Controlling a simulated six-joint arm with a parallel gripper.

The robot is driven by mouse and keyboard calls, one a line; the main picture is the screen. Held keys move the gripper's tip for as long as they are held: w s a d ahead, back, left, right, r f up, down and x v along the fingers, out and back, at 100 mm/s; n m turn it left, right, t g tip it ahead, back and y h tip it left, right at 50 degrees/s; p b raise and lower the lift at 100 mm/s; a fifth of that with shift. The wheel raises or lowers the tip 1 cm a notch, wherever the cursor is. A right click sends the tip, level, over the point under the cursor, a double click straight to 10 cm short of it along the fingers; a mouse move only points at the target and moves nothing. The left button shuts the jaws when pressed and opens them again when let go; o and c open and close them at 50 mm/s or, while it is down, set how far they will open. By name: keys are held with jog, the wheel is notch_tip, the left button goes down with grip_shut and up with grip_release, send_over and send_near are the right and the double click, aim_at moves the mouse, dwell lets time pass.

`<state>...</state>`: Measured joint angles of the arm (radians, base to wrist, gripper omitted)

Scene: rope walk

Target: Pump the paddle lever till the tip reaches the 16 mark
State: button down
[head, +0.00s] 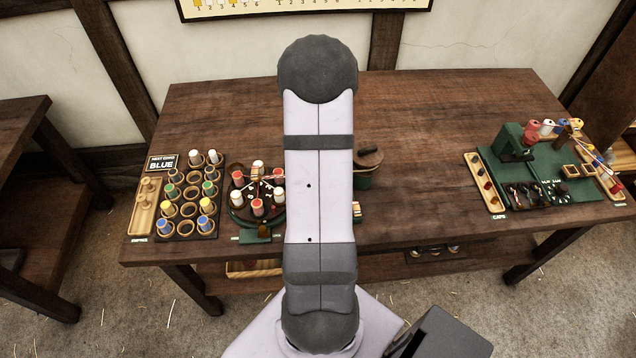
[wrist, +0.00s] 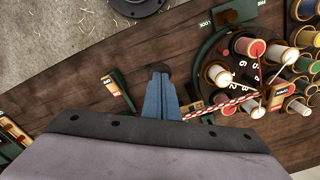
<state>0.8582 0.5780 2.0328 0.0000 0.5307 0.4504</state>
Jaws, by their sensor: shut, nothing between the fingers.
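My gripper (wrist: 162,72) shows in the wrist view as blue fingers, shut and empty, above the dark wooden table. In the head view my arm hides it. A green lever-like piece with a red label (wrist: 118,93) lies left of the fingertips, apart from them; I cannot tell for sure that it is the paddle lever. A red-and-white braid (wrist: 222,106) runs from beside the fingers to a round braiding stand (wrist: 238,88) on the right. The stand also shows in the head view (head: 240,214). I cannot make out a 16 mark or the tip.
A green piece marked LOCK (wrist: 232,14) sits at the stand's edge. A green cap station (head: 515,143) is far right. The table (head: 430,180) between is clear.

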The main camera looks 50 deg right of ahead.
jog(key=shift+f, duration=0.25)
jog(key=shift+f+b, duration=0.8)
jog(key=shift+f, duration=0.15)
jog(key=shift+f+b, duration=0.3)
jog(key=shift+f, duration=0.05)
dwell(0.9)
jog(key=shift+r, duration=0.15)
jog(key=shift+r+p, duration=1.4)
jog(key=shift+p, duration=0.05)
